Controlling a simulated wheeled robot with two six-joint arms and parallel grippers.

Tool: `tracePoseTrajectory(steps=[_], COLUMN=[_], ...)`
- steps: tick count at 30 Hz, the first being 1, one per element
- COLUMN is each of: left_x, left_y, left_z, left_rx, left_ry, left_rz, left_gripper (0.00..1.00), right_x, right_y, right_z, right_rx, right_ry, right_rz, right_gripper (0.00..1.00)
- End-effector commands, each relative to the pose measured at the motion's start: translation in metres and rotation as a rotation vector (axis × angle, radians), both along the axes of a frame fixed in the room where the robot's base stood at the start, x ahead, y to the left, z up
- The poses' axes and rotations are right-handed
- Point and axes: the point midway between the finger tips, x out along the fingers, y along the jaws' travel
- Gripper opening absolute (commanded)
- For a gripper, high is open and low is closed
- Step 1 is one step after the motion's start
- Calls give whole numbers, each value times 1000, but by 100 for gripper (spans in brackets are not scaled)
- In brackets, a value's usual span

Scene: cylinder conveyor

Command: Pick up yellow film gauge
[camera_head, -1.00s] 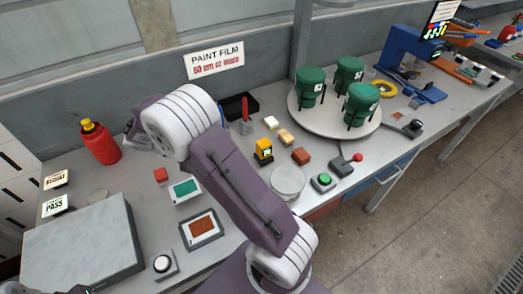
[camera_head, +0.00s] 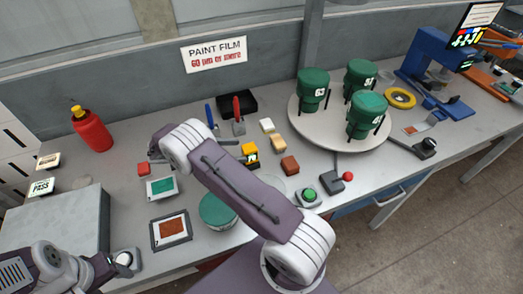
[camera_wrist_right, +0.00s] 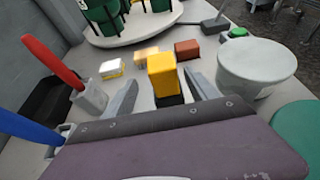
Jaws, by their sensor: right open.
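The yellow film gauge (camera_head: 250,149) is a small upright yellow block with a dark lower part, standing on the grey bench behind my right arm. In the right wrist view the gauge (camera_wrist_right: 163,74) is ahead, between the two fingers of my right gripper (camera_wrist_right: 160,82). The fingers are apart and hold nothing; whether they touch its sides I cannot tell. In the head view my arm link largely hides the right gripper. My left gripper (camera_head: 106,266) is at the lower left, close to a white button (camera_head: 124,259); its fingers are unclear.
Red-handled (camera_wrist_right: 52,62) and blue-handled (camera_wrist_right: 28,128) tools stand left of the gripper in the wrist view. A pale round container (camera_wrist_right: 257,62) is at right. White, tan and red-brown (camera_head: 290,166) blocks lie beyond the gauge. A turntable (camera_head: 307,122) bears green cans.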

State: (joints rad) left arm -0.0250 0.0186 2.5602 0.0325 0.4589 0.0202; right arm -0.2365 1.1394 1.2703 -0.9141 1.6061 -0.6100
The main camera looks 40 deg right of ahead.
Motion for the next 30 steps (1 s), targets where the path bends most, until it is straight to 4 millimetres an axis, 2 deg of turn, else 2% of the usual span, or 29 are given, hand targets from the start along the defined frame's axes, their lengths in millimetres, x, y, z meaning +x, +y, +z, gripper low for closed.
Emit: tracePoseTrajectory(steps=[4,10,14,22,30], left_x=[0,0,0,0,0], left_y=[0,0,0,0,0], left_z=[2,11,11,26,26], left_rx=[0,0,0,0,0], left_ry=[0,0,0,0,0], left_rz=[0,0,0,0,0], left_gripper=[62,62,62,62,62], right_x=[-2,-11,-12,-29,-30], right_y=[-4,-31,-36,-72,-77], right_z=[-1,-11,-16,-34,-39], right_rx=[1,0,1,0,1], right_ry=[2,2,1,1,-1], right_rz=[-1,-5,-1,-4,-1], right_gripper=[66,66,66,66,66])
